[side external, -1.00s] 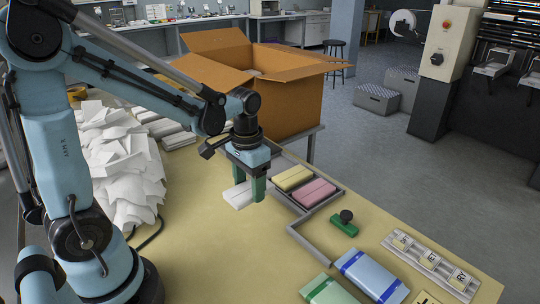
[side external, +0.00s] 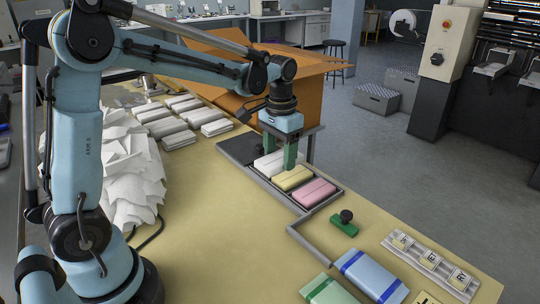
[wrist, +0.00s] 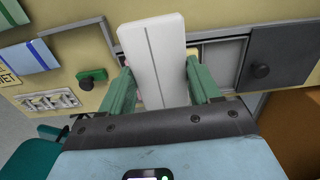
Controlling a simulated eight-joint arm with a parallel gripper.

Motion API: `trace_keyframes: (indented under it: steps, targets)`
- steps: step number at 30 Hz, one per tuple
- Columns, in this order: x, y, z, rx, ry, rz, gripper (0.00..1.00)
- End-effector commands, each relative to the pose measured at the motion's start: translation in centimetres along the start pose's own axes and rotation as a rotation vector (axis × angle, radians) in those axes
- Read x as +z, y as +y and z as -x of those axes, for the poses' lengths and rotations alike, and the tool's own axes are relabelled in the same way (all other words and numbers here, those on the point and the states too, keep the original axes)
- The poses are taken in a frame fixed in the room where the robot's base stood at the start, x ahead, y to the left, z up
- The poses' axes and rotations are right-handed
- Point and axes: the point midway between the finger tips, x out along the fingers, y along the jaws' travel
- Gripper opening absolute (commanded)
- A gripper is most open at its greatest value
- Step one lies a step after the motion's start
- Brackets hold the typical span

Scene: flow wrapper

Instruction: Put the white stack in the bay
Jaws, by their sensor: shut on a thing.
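The white stack (side external: 267,167) is between the green fingers of my gripper (side external: 278,158), which is shut on it. It is over the grey tray (side external: 297,206), between the dark panel (side external: 237,148) and the yellow stack (side external: 293,178). I cannot tell whether its underside touches the tray. In the wrist view the white stack (wrist: 155,55) lies lengthwise between both fingers and hides part of the tray. An empty grey bay (wrist: 221,62) shows to its right there.
A pink stack (side external: 314,192) lies beside the yellow one. A green stamp (side external: 344,225) stands near the tray. An open cardboard box (side external: 309,95) is behind it. More white stacks (side external: 168,127) and a paper heap (side external: 128,180) lie at the left.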

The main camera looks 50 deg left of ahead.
Motion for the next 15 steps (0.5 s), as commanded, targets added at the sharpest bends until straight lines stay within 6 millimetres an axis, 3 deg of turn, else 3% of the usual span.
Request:
trace_keyframes:
  steps: [6,15]
  targets:
    - [-4.7,-5.0,-1.3,0.0,0.0,-0.004,0.34]
    - [-8.0,-10.6,-3.5,0.0,0.001,-0.018,0.34]
